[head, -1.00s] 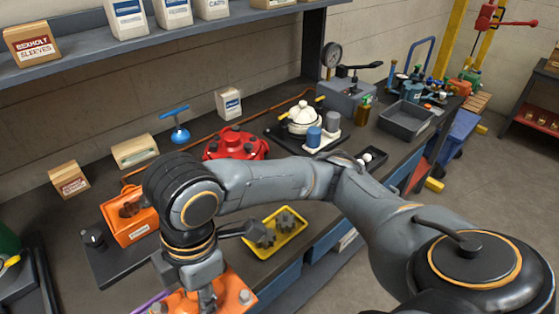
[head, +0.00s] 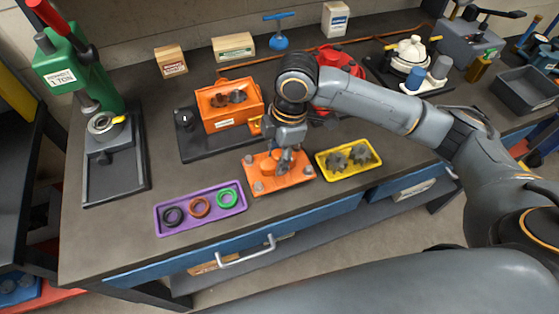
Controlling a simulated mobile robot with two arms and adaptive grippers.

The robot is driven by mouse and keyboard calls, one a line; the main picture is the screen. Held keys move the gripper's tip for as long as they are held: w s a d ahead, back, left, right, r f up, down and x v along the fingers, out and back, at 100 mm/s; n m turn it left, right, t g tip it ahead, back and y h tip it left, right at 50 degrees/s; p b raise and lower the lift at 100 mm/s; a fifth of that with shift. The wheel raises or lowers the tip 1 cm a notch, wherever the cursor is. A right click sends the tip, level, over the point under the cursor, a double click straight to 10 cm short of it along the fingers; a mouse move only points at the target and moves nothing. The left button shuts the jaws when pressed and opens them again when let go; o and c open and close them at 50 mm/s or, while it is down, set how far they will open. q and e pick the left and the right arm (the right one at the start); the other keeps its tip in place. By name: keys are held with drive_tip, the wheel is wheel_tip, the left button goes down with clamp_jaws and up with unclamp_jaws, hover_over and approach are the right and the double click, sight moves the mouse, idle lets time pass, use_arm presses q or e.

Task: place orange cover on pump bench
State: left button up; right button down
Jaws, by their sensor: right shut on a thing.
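An orange cover (head: 268,186), a flat plate with grey bolts at its corners and a raised middle, is at the front of the dark workbench in the head view. My right gripper (head: 287,160) comes down over it and is shut on its raised middle. The gripper and wrist hide part of the cover's far side. I cannot tell whether the cover touches the bench top. The orange pump body (head: 226,124) sits behind and left of it on a black base plate (head: 190,147). My left gripper is not in view.
A purple tray (head: 182,229) with three rings lies left of the cover. A yellow tray (head: 364,170) with grey gears lies close on its right. A green press (head: 88,80) stands at the left. A red housing (head: 340,60) stands behind my arm.

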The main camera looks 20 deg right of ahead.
drive_tip(key=shift+w+d+f, duration=0.15)
drive_tip(key=shift+w+f, duration=0.2)
drive_tip(key=f, duration=0.1)
drive_tip(key=f+p, duration=0.1)
drive_tip(key=f, duration=0.1)
drive_tip(key=shift+w+d, duration=0.1)
drive_tip(key=shift+w, duration=0.1)
drive_tip(key=shift+f, duration=0.25)
drive_tip(key=c, duration=0.9)
unclamp_jaws()
drive_tip(key=shift+s+f, duration=0.1)
drive_tip(key=shift+f, duration=0.1)
drive_tip(key=shift+c, duration=0.2)
drive_tip(key=shift+r, duration=0.1)
drive_tip(key=r, duration=0.4)
drive_tip(key=d+r+b, duration=0.1)
drive_tip(key=r, duration=0.7)
drive_tip(key=shift+d+b, duration=0.35)
